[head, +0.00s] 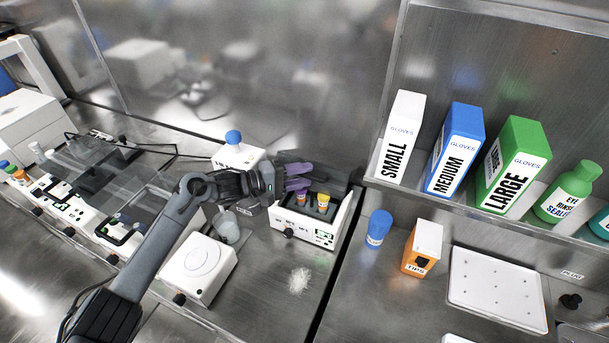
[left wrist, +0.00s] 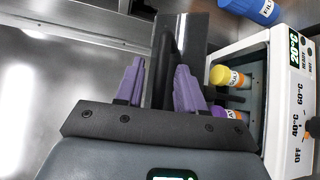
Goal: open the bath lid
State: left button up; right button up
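The bath (head: 306,234) is a white box with a display and knob on its front. It also shows in the left wrist view (left wrist: 279,115). A yellow-capped tube (head: 323,200) and a purple-capped tube (head: 301,197) stand inside its uncovered well. The dark, see-through lid (head: 337,183) stands raised at the back; in the left wrist view it is a dark panel (left wrist: 190,35). My left gripper (head: 298,177), with purple fingertips, is over the bath's back left. Its fingers (left wrist: 158,75) are apart, with the lid's dark edge seen between them; contact is unclear. My right gripper is out of view.
A white device with a blue knob (head: 236,152) stands behind the arm. A white square device (head: 198,268) and a small beaker (head: 227,228) are left of the bath. A blue-capped bottle (head: 378,228) and an orange tip box (head: 422,249) stand to the right. Glove boxes (head: 456,150) line a shelf.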

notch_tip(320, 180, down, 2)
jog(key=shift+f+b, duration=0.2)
jog(key=shift+b, duration=0.9)
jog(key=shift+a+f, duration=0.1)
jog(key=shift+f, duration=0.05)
pick_arm(q)
jog(key=v, duration=0.9)
jog(key=shift+a, duration=0.35)
jog(key=shift+s, duration=0.15)
